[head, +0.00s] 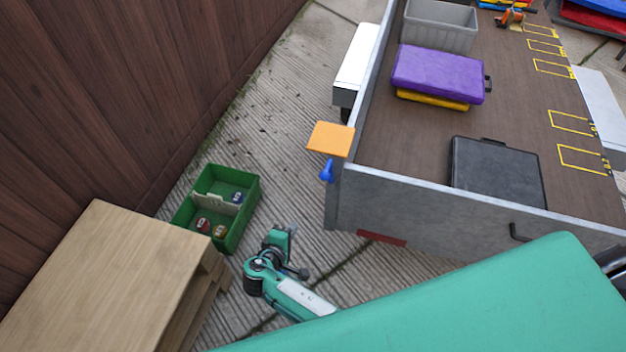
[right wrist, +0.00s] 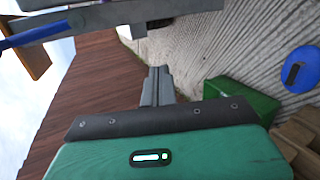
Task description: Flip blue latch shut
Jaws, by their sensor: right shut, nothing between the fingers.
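The blue latch (head: 327,171) is on the near left corner of the grey trailer (head: 450,209), just below an orange plate (head: 331,139). In the head view it points down. In the right wrist view the blue latch (right wrist: 38,35) is a bar at the upper left, with the orange plate (right wrist: 32,58) beside it. My right gripper (head: 292,229) is below and left of the latch in the head view, apart from it. In the right wrist view its fingers (right wrist: 157,72) are together and empty. My left gripper is not in view.
A green box (head: 240,222) with small items stands on the paving, near a wooden crate (head: 110,270). A brown fence (head: 130,80) runs along the left. The trailer carries a purple case (head: 437,72), a black case (head: 495,172) and a grey bin (head: 440,28).

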